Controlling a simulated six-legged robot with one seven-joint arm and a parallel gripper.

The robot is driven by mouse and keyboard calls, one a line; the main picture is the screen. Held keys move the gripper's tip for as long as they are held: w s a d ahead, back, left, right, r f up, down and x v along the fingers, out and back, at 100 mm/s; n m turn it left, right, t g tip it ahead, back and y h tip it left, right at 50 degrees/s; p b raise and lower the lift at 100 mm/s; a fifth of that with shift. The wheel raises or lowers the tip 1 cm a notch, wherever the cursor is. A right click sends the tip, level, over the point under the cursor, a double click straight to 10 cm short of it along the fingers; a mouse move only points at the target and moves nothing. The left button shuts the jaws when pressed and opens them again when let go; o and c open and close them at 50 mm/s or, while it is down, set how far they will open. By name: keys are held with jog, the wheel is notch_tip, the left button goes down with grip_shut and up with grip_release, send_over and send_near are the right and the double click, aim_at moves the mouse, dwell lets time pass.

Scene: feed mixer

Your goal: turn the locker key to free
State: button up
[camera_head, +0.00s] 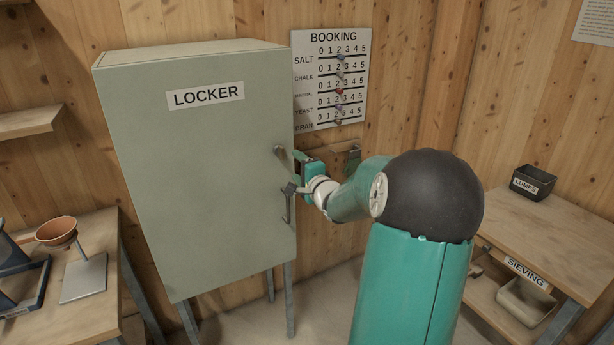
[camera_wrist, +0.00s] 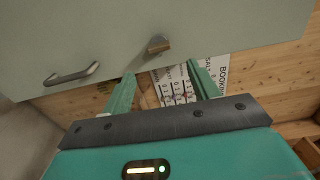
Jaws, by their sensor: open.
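The grey-green locker (camera_head: 200,180) stands shut, with a LOCKER label near its top. Its key (camera_head: 280,152) is a small brownish piece sticking out near the right edge of the door. A bar handle (camera_head: 289,207) sits below it. My gripper (camera_head: 296,175) is at the door's right edge, just below and right of the key. In the wrist view the key (camera_wrist: 157,45) lies ahead of the gap between the open fingers of my gripper (camera_wrist: 160,74), apart from them, and the handle (camera_wrist: 72,75) is to the left. The jaws hold nothing.
A BOOKING board (camera_head: 331,80) with several sliders hangs on the wooden wall behind. A side table (camera_head: 545,225) with a LUMPS box (camera_head: 532,182) is at the right. A bench (camera_head: 85,260) with an orange bowl (camera_head: 56,232) is at the left.

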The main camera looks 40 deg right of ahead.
jog(key=v, duration=0.5)
jog(key=shift+s, duration=0.1)
dwell(0.3)
jog(key=s+a+r+n+g, duration=0.15)
jog(key=a+n+g, duration=0.6)
jog(key=a, duration=1.15)
jog(key=s+a+f+n+g+y, duration=0.2)
jog(key=s+a+n+g+y, duration=0.2)
jog(key=s+a+n, duration=1)
jog(key=s+a+y, duration=0.1)
jog(key=s+a, duration=0.4)
jog(key=a, duration=0.1)
jog(key=shift+a+f, duration=0.3)
jog(key=shift+w, duration=0.1)
